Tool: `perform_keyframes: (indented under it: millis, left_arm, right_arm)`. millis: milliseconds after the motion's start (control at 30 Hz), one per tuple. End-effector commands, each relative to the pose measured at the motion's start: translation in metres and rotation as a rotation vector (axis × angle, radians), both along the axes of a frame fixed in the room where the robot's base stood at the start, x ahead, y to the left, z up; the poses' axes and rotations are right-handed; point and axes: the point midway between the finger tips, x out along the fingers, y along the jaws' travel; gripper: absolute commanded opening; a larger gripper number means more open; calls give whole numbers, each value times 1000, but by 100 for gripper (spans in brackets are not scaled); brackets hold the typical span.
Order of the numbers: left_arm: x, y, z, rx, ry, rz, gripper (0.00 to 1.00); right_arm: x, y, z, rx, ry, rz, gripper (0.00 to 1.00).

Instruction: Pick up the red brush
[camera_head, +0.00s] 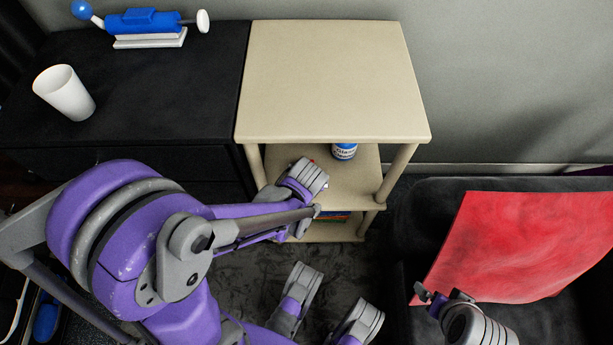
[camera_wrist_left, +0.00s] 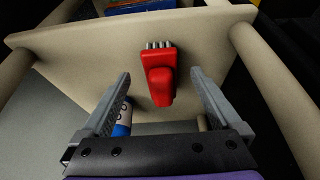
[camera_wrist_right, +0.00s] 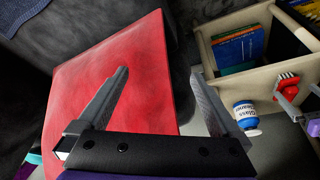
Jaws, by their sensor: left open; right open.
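The red brush (camera_wrist_left: 160,76) lies on the middle shelf (camera_wrist_left: 100,55) of a beige shelf unit, its pale bristles facing away from my left wrist camera. My left gripper (camera_wrist_left: 160,80) is open and empty, its fingers on either side of the brush with gaps between. In the head view my left gripper (camera_head: 306,180) reaches in under the top board and mostly hides the brush. The brush also shows in the right wrist view (camera_wrist_right: 287,82). My right gripper (camera_head: 428,294) is open and empty above the red sheet (camera_head: 520,245).
A blue and white bottle (camera_head: 345,150) stands on the same shelf, near the brush. The unit's top board (camera_head: 325,80) overhangs the shelf and is clear. Books (camera_wrist_right: 238,50) lie on the lower shelf. A white cup (camera_head: 65,92) stands on the black cabinet (camera_head: 190,80) at left.

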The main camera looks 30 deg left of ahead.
Motion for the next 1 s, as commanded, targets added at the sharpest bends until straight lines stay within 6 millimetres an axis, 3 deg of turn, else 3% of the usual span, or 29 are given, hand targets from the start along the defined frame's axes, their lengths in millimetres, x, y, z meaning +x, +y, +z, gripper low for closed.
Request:
perform_keyframes:
  millis: [267, 433, 733, 1000]
  left_arm:
    - [39, 25, -1, 1, 0, 4, 98]
    - [45, 28, -25, -1, 1, 1, 98]
    - [46, 29, -28, 0, 0, 0, 98]
    - [46, 29, -28, 0, 0, 0, 51]
  right_arm:
    - [1, 0, -7, 0, 2, 0, 100]
    - [2, 0, -17, 0, 4, 0, 100]
    - [3, 0, -17, 0, 4, 0, 100]
    - [3, 0, -17, 0, 4, 0, 100]
